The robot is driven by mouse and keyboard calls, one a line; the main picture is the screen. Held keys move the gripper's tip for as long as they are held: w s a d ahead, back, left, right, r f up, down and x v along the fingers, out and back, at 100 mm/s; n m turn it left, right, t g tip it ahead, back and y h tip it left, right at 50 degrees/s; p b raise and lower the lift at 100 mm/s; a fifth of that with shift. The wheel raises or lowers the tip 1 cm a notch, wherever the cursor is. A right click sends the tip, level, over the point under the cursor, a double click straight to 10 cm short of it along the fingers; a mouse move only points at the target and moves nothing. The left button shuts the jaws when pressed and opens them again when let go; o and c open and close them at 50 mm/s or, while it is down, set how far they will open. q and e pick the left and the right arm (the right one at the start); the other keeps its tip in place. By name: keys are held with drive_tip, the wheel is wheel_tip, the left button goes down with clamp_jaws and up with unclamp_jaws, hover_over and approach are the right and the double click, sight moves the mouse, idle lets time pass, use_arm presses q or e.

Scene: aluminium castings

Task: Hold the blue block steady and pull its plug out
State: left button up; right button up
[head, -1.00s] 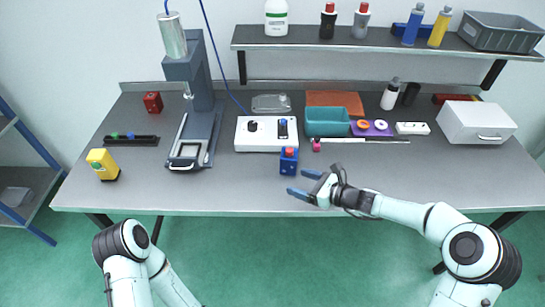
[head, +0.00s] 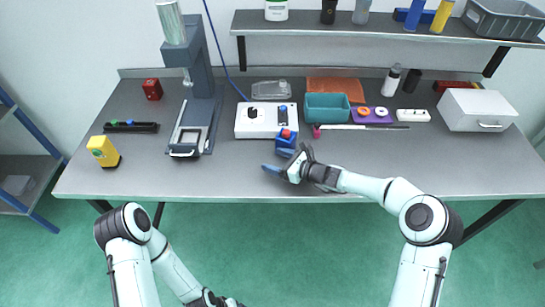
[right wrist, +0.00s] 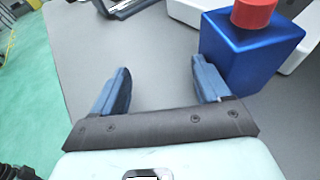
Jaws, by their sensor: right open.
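The blue block (head: 287,144) stands upright on the grey table near its front edge, with its red plug (head: 286,133) in the top. In the right wrist view the block (right wrist: 245,55) is at the upper right, and the red plug (right wrist: 254,13) is cut by the top edge. My right gripper (head: 277,161) is open and empty, in front of the block. In the right wrist view its two blue fingers (right wrist: 161,85) are apart, with the block beyond and to the right of the right finger, not between them. My left gripper is out of view; only its arm shows at the bottom.
A white box with a black knob (head: 266,120) stands right behind the block. A teal bin (head: 328,108) is to the right, a grey press (head: 195,110) to the left. A yellow device (head: 103,151) is at the far left.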

drive_tip(key=shift+w+a+f, duration=0.1)
drive_tip(key=shift+a, duration=0.05)
clamp_jaws()
drive_tip(key=shift+o, duration=0.8)
unclamp_jaws()
drive_tip(key=shift+o, duration=0.4)
